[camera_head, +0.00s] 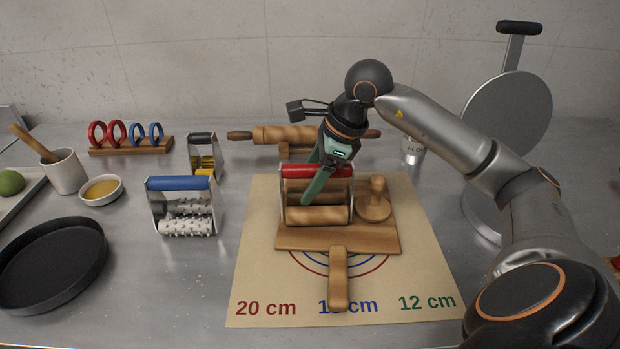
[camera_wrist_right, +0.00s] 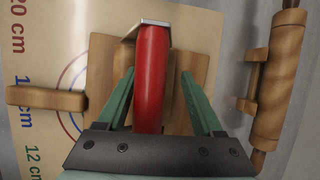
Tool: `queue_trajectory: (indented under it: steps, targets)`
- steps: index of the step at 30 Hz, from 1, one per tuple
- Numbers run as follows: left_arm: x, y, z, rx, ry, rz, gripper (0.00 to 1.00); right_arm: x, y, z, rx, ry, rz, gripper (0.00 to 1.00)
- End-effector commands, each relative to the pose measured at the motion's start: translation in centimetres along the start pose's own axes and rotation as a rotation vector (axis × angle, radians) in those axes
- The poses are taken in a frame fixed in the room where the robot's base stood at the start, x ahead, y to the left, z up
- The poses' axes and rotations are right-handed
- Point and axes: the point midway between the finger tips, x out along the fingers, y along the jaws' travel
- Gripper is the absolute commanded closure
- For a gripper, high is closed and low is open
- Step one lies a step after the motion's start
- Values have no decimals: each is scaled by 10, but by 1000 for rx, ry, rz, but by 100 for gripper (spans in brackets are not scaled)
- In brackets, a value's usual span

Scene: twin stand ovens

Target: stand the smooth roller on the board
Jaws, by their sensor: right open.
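The smooth roller (camera_head: 317,214) has a red handle (camera_head: 300,171), a metal frame and plain wooden cylinders. It stands upright on the wooden board (camera_head: 300,239). My right gripper (camera_head: 314,184) is at the red handle from above. In the right wrist view the open green fingers (camera_wrist_right: 162,92) lie on either side of the red handle (camera_wrist_right: 152,75), with gaps visible on both sides. The board (camera_wrist_right: 103,65) also shows there beneath the roller. My left gripper is not in view.
A wooden stamp (camera_head: 375,203) stands on the board's right side. A blue-handled spiked roller (camera_head: 184,211) stands to the left. A rolling pin (camera_head: 285,134) lies behind. A paper mat (camera_head: 258,270) lies under the board. A dark pan (camera_head: 52,262) is at far left.

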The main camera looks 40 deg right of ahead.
Motion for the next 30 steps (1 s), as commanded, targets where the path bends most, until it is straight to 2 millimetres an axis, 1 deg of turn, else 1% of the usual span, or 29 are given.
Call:
queue_trajectory:
  steps: [9, 13, 18, 22, 27, 30]
  targets:
    - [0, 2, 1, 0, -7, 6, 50, 1, 1, 0, 0, 2, 3, 32]
    - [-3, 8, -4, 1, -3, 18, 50, -23, -1, 0, 0, 1, -3, 32]
    - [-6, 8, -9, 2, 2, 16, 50, -63, -1, 1, 1, -1, -6, 32]
    - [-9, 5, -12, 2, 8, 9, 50, -91, -1, 1, 1, -1, -4, 32]
    - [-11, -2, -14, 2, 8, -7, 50, -116, -1, 1, 1, -1, -2, 32]
    - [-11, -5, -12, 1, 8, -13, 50, -123, 0, 0, 0, 0, -1, 32]
